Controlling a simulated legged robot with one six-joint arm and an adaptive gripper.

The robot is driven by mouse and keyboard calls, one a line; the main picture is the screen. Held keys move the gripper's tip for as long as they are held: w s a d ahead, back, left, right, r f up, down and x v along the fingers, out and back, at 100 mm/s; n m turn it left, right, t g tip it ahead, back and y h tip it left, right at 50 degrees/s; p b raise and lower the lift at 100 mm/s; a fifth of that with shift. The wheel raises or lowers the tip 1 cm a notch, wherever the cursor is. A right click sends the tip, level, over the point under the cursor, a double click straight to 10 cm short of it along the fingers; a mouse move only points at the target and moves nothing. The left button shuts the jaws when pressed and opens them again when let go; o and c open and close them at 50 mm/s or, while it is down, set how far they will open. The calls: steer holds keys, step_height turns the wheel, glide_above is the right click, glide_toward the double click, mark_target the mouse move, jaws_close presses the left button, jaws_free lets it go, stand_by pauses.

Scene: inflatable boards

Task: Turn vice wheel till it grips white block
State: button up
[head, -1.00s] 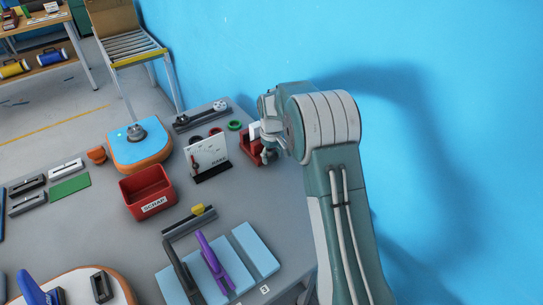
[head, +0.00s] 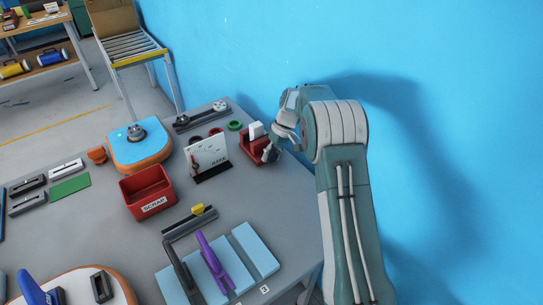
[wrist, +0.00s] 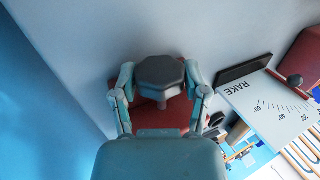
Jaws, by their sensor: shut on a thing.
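The red vice (head: 252,146) stands at the back right of the grey bench, and the white block (head: 256,130) sits upright in it. I cannot tell whether the jaw touches the block. The dark, many-sided vice wheel (wrist: 160,76) fills the middle of the wrist view, with the red vice body (wrist: 150,116) beyond it. My gripper (wrist: 160,70) has one finger on each side of the wheel and is shut on it. In the head view my gripper (head: 271,153) is at the vice's near right side. The white block is hidden in the wrist view.
A white RAKE gauge board (head: 207,155) stands just left of the vice; it also shows in the wrist view (wrist: 277,108). A green ring (head: 235,125) lies behind. A red SCRAP bin (head: 147,190) is further left. The blue wall (head: 430,80) rises close on the right.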

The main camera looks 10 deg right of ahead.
steer(key=shift+f, duration=0.15)
steer(key=o, duration=1.1)
step_height(320, 180, up, 10)
steer(key=shift+o, duration=0.2)
